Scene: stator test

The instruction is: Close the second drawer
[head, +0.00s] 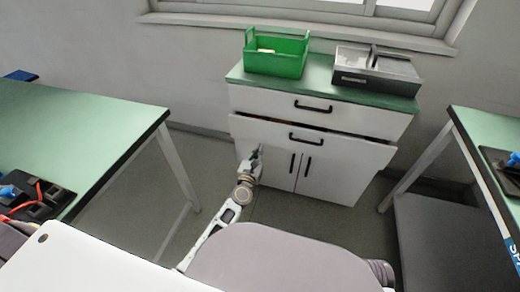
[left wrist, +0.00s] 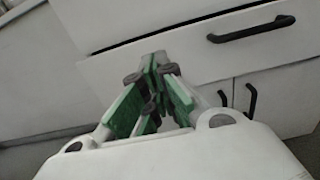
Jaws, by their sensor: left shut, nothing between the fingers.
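The second drawer (head: 345,150) is in the white cabinet (head: 345,186), below the top drawer (head: 270,102). It stands out a little, with a dark gap showing along its top edge. Its black handle (head: 306,139) is at the middle of its front; the handle also shows in the left wrist view (left wrist: 251,28). My left gripper (head: 257,151) is shut and empty, in front of the left part of the drawer front, left of the handle. In the left wrist view its fingertips (left wrist: 156,65) are close to the white front; I cannot tell whether they touch.
A green crate (head: 277,54) and a grey box (head: 376,70) stand on the cabinet top. Two cabinet doors (head: 328,182) below look closed. Green-topped tables stand at the left (head: 80,118) and right (head: 490,128). Floor shows between the left table and the cabinet.

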